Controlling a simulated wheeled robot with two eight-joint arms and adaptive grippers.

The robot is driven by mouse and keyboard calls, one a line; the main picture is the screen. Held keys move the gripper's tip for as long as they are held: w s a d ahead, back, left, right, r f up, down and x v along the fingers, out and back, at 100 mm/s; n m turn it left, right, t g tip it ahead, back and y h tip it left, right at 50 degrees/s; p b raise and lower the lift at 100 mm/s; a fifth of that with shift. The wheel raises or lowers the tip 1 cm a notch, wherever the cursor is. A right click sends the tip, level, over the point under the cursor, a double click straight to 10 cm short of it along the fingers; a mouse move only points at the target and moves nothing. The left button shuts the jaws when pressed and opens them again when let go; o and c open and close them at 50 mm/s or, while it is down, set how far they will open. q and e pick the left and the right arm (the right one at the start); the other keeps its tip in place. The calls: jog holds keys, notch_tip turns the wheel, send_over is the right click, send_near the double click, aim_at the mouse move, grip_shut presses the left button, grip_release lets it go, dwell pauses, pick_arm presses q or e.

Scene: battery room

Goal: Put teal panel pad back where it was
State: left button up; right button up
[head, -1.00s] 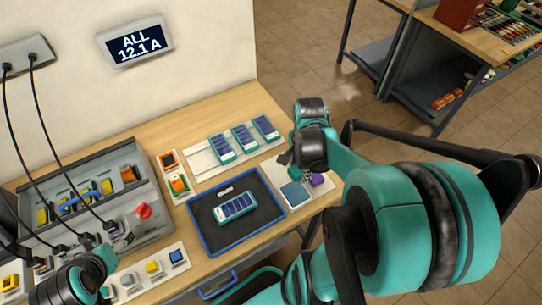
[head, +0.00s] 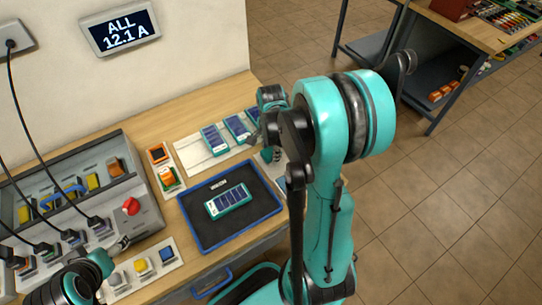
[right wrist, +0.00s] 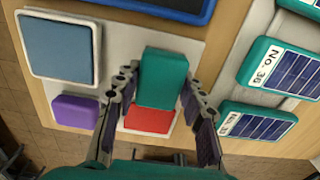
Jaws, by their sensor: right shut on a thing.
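The teal panel pad (right wrist: 163,75) is a small rounded teal block between the fingers of my right gripper (right wrist: 155,100), which is shut on it. In the right wrist view it is over the pale pad board (right wrist: 112,65) and partly covers a red patch (right wrist: 150,121). I cannot tell whether it touches the board. A purple pad (right wrist: 75,111) and a framed blue-grey pad (right wrist: 58,48) lie to its left. In the head view my right gripper (head: 270,152) is at the board, mostly hidden by my arm. My left gripper (head: 120,246) is near the grey console; its fingers are unclear.
A blue-rimmed black tray (head: 198,233) holds a solar module (head: 228,201). Several modules stand on a pale strip (head: 189,155) behind it. The grey console (head: 150,212) with a red knob (head: 131,206) stands at left. Another bench (head: 465,30) is at far right.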

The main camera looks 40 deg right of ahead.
jog(key=shift+f, duration=0.9)
jog(key=shift+r, duration=0.1)
jog(key=shift+s+f+b, duration=0.1)
jog(key=shift+f+b, duration=0.25)
jog(key=shift+b, duration=0.15)
jog(key=o, duration=0.7)
jog(key=shift+a, duration=0.15)
jog(key=o, duration=0.4)
jog(key=shift+f, duration=0.15)
